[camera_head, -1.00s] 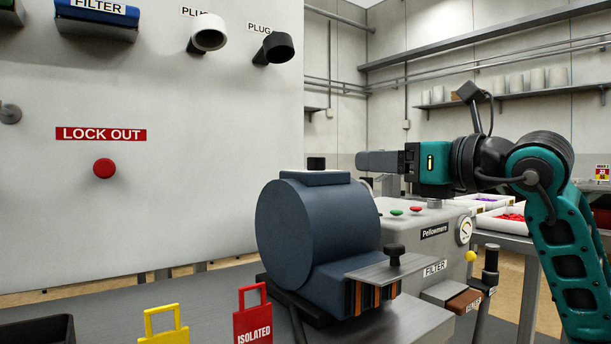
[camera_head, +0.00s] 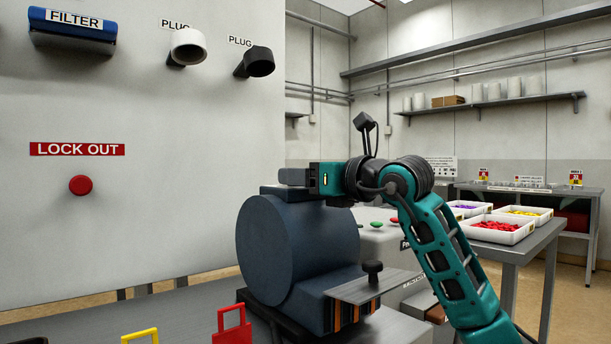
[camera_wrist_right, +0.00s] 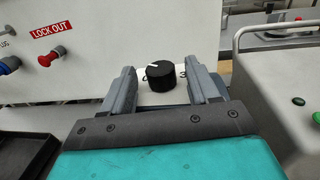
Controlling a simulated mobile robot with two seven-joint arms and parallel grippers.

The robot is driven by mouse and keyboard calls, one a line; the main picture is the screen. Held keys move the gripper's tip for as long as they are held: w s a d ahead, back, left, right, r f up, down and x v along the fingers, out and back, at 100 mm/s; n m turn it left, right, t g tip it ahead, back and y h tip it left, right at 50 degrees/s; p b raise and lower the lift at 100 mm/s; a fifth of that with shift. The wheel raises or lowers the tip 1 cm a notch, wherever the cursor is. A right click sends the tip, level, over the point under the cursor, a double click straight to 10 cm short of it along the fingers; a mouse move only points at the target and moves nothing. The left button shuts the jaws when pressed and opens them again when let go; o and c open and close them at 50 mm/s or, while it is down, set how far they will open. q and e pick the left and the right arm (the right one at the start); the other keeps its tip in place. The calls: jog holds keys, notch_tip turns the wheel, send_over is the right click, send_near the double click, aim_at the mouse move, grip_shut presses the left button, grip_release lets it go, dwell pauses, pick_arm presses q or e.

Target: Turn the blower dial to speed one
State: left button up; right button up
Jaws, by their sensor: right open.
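The blower dial (camera_wrist_right: 160,76) is a black knob with a white pointer mark, on a pale top face, in the right wrist view. Parts of printed markings show at its left and right; the rest is hidden by the fingers. My right gripper (camera_wrist_right: 162,88) is open, with one finger on each side of the dial; I cannot tell whether they touch it. In the head view my right gripper (camera_head: 294,178) is over the top of the dark blue blower drum (camera_head: 290,245), and the dial is hidden there. My left gripper is not in view.
The white panel has a red lock-out button (camera_head: 80,185) and plug sockets (camera_head: 188,47). A machine with green and red buttons (camera_head: 377,224) stands right of the drum. Red and yellow tags (camera_head: 232,325) are at the front. Trays (camera_head: 500,229) stand on a table at right.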

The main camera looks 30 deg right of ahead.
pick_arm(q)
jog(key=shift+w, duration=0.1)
pick_arm(e)
jog(key=c, duration=1)
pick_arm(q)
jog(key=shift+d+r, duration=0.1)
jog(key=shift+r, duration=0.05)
pick_arm(e)
jog(key=shift+c, duration=0.2)
